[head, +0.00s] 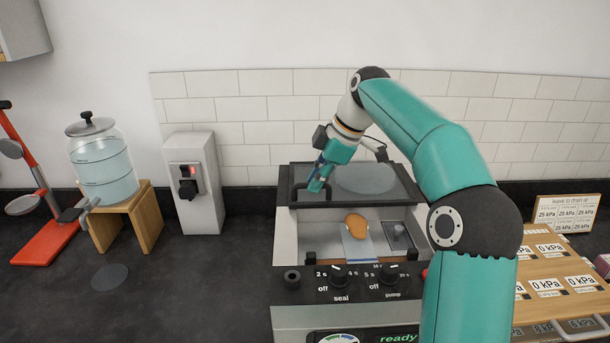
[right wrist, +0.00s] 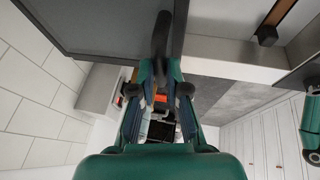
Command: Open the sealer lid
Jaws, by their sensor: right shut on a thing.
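The vacuum sealer (head: 345,290) stands on the dark counter, with its lid (head: 365,181) raised and tilted back toward the tiled wall. The lid has a dark frame and a see-through pane. My right gripper (head: 314,185) is shut on the dark lid handle (head: 300,190) at the lid's left front. In the right wrist view the fingers close around the handle (right wrist: 161,35), with the lid (right wrist: 100,28) above left. In the open chamber lies a clear bag (head: 358,245) with an orange-brown piece (head: 356,225) in it.
A glass water jar (head: 103,170) with a tap stands on a wooden stand (head: 128,215) at left, beside a red device (head: 48,240). A grey switch box (head: 192,180) stands by the wall. A wooden board with kPa labels (head: 552,270) is at right.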

